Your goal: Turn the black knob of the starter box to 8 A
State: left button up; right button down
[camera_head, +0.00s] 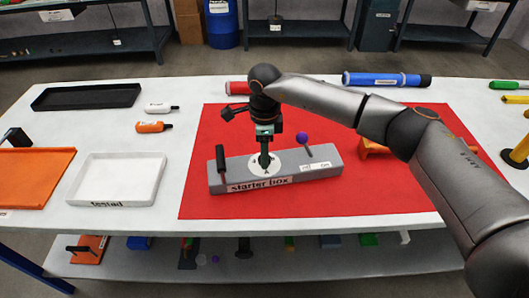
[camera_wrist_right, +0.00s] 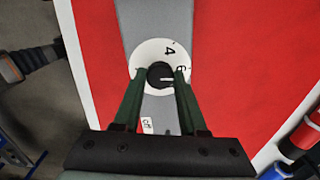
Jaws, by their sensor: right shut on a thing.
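The grey starter box (camera_head: 290,175) lies on the red mat, its label facing me. A white round dial (camera_head: 274,167) is on its top. My right gripper (camera_head: 264,152) points straight down over the dial. In the right wrist view, its two green fingers (camera_wrist_right: 162,76) are shut on the black knob (camera_wrist_right: 159,71) at the centre of the dial (camera_wrist_right: 151,50). The numbers 4 and 6 show. The knob's pale line points right, near or just past the 6; the fingers cover the dial beyond that. My left gripper is not in view.
The box also carries a black lever (camera_head: 220,158) and a purple-balled lever (camera_head: 302,138). Around it are the red mat (camera_head: 350,198), a white tray (camera_head: 117,180), an orange board (camera_head: 25,178), a black tray (camera_head: 86,97) and a blue tube (camera_head: 387,80). The mat's front is clear.

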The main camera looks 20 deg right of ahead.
jog(key=shift+m, duration=0.3)
jog(key=m, duration=0.4)
jog(key=shift+m, duration=0.3)
jog(key=m, duration=0.5)
jog(key=shift+m, duration=0.3)
jog(key=shift+c, duration=2.2)
grip_release()
notch_tip(320, 180, up, 13)
jog(key=shift+f, duration=0.2)
